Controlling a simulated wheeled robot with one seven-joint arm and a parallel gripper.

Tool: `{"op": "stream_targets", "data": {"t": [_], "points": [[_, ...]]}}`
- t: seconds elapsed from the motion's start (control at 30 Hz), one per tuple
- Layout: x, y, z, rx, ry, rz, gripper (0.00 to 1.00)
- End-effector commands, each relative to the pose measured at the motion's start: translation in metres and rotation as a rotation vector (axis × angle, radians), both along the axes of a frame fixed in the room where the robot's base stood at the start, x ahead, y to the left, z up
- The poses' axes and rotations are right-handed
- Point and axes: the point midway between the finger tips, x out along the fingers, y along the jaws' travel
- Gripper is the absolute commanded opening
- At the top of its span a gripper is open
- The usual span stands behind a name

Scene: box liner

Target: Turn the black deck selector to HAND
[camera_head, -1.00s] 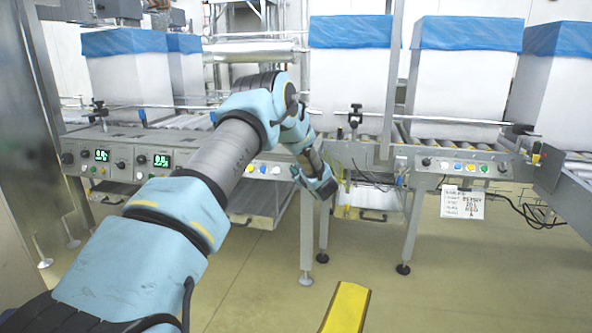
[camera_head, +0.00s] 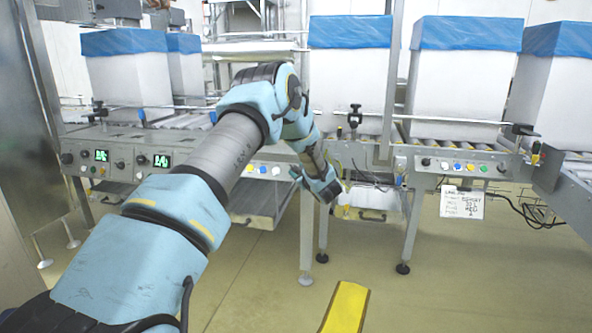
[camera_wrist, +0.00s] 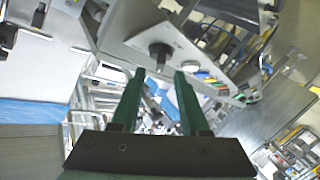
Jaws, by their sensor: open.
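A black selector knob (camera_head: 426,162) sits at the left end of the grey control panel (camera_head: 462,164) on the right-hand conveyor. In the wrist view a black knob (camera_wrist: 160,55) stands out from a grey plate, just beyond the fingertips and roughly centred between them. I cannot read its markings or which way it points. My gripper (camera_wrist: 159,73) has two green fingers, open and empty, apart from the knob. In the head view the gripper end of my arm (camera_head: 325,187) is left of and below that panel; its fingers are mostly hidden.
White boxes with blue liners (camera_head: 350,70) stand on the roller conveyors. Coloured buttons (camera_head: 471,167) run along the panel, with a paper tag (camera_head: 462,202) below it. Another panel with green displays (camera_head: 102,155) is at the left. A yellow piece (camera_head: 346,308) stands in front; open floor surrounds it.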

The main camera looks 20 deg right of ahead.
Motion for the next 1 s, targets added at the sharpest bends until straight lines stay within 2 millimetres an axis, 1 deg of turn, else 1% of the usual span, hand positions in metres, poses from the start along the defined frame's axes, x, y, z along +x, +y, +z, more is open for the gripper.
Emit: {"op": "stream_targets", "data": {"t": [0.03, 0.2, 0.3, 0.4, 0.5, 0.6, 1.0], "points": [[-0.011, -0.002, 0.003, 0.001, 0.002, -0.003, 0.45], [-0.045, -0.005, 0.008, 0.001, 0.001, -0.004, 0.45], [-0.061, -0.005, 0.01, 0.001, 0.001, -0.002, 0.45], [-0.073, -0.006, 0.012, 0.001, 0.0, -0.002, 0.45], [-0.08, -0.007, 0.012, 0.001, 0.0, -0.001, 0.45], [-0.082, -0.007, 0.012, 0.0, 0.0, -0.001, 0.45], [-0.081, -0.006, 0.013, 0.0, 0.002, -0.003, 0.45]]}}
